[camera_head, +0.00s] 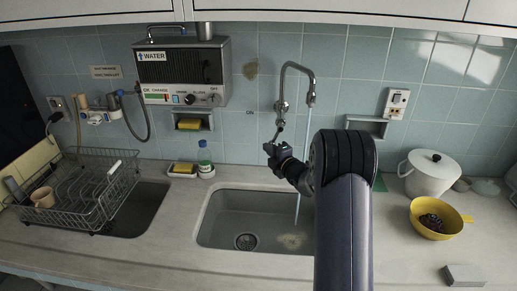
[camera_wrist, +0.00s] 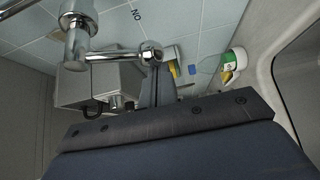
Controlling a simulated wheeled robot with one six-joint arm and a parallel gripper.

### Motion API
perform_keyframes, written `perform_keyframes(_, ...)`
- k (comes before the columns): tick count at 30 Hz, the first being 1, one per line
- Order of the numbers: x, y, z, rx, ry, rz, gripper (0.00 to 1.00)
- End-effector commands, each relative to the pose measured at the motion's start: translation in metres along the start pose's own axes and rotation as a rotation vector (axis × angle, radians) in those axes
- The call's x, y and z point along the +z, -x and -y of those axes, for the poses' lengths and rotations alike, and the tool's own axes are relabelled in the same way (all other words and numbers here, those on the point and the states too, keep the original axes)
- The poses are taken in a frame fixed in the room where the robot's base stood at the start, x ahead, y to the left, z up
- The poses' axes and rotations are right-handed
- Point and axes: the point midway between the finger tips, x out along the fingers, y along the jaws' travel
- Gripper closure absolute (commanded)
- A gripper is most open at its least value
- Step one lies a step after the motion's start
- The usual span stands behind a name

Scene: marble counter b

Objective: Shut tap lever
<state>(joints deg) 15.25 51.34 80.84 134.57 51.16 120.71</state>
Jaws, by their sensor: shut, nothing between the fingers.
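The chrome tap (camera_head: 283,95) is on the tiled wall above the sink, and a thin water stream (camera_head: 298,190) runs from its spout into the basin. Its lever (camera_head: 278,130) points down from the tap body toward my gripper (camera_head: 270,148). In the wrist view the tap body (camera_wrist: 76,32) is at upper left and the lever (camera_wrist: 118,55) runs right to a round end. My gripper (camera_wrist: 157,72) is shut and empty, with its fingers right by that round end. I cannot tell whether they touch it.
The sink (camera_head: 215,228) lies below. A water heater (camera_head: 182,75) hangs left of the tap. A dish rack (camera_head: 95,190) is at left; a white pot (camera_head: 428,178) and yellow colander (camera_head: 425,207) are at right.

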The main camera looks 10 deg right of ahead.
Motion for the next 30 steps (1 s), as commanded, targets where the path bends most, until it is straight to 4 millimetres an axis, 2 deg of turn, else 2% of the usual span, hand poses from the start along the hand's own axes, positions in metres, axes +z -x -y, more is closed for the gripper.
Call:
perform_keyframes(12,0.018,0.013,0.005,-0.174,0.238,0.001,1.00)
perform_keyframes(30,0.015,0.014,0.013,-0.180,0.246,0.000,1.00)
